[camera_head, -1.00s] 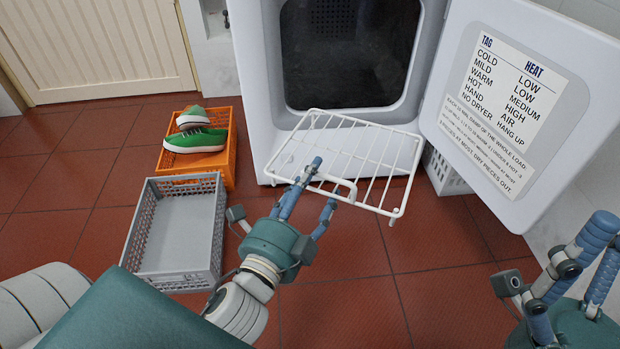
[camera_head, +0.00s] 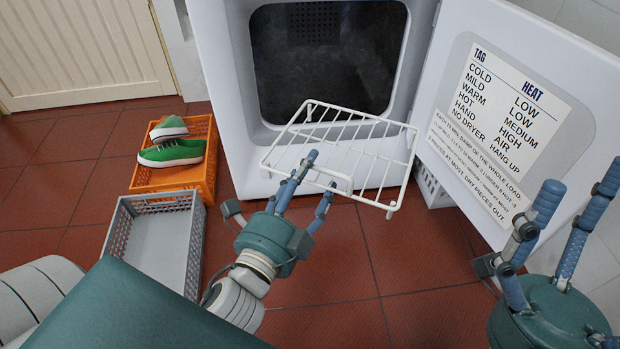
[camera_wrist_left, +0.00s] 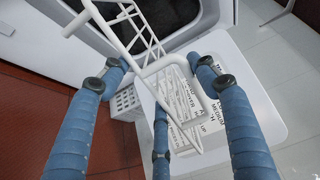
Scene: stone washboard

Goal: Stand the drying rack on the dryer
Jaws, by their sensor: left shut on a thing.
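The drying rack (camera_head: 345,155) is a white wire grid held up in front of the dryer (camera_head: 222,60). My left gripper (camera_head: 310,185) is shut on the rack's near edge bar. In the left wrist view the rack (camera_wrist_left: 172,75) extends away from my left gripper's fingers (camera_wrist_left: 160,100). The rack is tilted and off the floor. The dryer's dark drum opening (camera_head: 325,55) faces me, and its door (camera_head: 480,60) stands wide open to the right. My right gripper (camera_head: 565,215) is at the lower right, its fingers spread apart with nothing between them.
An orange crate (camera_head: 206,180) with green shoes (camera_head: 172,153) stands left of the dryer. A grey crate (camera_head: 195,250) is in front of it. A white basket (camera_head: 432,187) sits under the open door. Red tile floor is clear in the middle.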

